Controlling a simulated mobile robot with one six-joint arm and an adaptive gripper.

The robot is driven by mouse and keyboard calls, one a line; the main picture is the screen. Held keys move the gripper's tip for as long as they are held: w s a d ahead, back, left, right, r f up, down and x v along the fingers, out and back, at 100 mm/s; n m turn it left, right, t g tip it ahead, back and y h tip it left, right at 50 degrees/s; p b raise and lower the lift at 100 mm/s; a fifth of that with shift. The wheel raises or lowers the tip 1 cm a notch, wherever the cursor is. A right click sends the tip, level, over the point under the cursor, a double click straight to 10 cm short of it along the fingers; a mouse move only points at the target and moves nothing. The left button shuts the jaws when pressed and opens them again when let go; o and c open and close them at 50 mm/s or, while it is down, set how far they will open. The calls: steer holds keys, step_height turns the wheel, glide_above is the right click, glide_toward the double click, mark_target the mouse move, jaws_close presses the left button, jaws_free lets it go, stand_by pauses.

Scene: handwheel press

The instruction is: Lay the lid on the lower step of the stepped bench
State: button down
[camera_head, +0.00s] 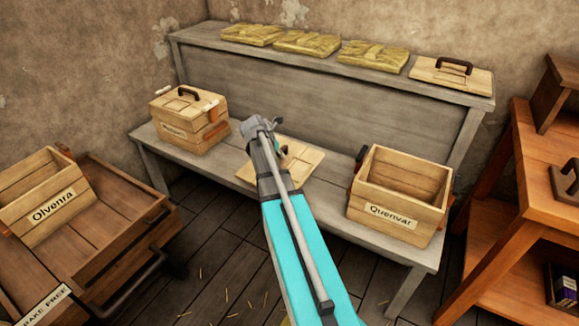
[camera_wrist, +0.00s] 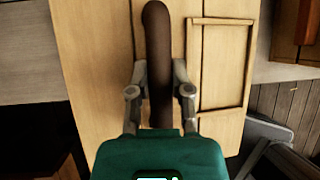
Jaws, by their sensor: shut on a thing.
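A pale wooden lid (camera_head: 305,158) with a dark handle is at the lower step (camera_head: 325,208) of the grey stepped bench, between two crates. My gripper (camera_head: 268,128) is over the lid. In the wrist view the jaws (camera_wrist: 160,88) are shut on the lid's dark handle (camera_wrist: 156,40), with one finger on each side. The pale lid (camera_wrist: 95,60) fills much of that view. My arm hides part of the lid in the head view. I cannot tell whether its underside touches the step.
A lidded crate (camera_head: 190,132) stands left on the lower step; the open Quenvar crate (camera_head: 400,212) stands right. The upper step holds several straw-coloured bundles (camera_head: 306,43) and another lid (camera_head: 440,76). The open Olvenra crate (camera_head: 40,215) sits on a cart at left. An orange-brown table (camera_head: 535,190) stands right.

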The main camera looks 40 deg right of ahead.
mark_target(285, 152)
steer(key=d, duration=0.1)
steer(key=w+d+f+b, duration=0.1)
steer(key=d, duration=0.1)
steer(key=d+f+b, duration=0.1)
steer(key=shift+w+d+f, duration=0.2)
steer(key=shift+w+d, duration=0.05)
steer(key=shift+w, duration=0.1)
steer(key=shift+w+d+r+b+x, duration=0.1)
steer(key=shift+w+d+b+x, duration=0.05)
steer(key=shift+b+x, duration=0.8)
steer(key=shift+w+d+r+b+x, duration=0.15)
steer(key=shift+b+x, duration=0.45)
steer(key=shift+x, duration=0.6)
steer(key=shift+w+d+r+b+x, duration=0.1)
steer(key=shift+w+d+b+x, duration=0.1)
steer(key=shift+b+x, duration=0.75)
steer(key=shift+f, duration=0.15)
steer(key=shift+f, duration=0.15)
steer(key=shift+w+d+f+b, duration=0.15)
steer(key=shift+d+f+b, duration=0.25)
steer(key=shift+f+b, duration=0.05)
step_height(285, 152, down, 3)
steer(key=b, duration=0.3)
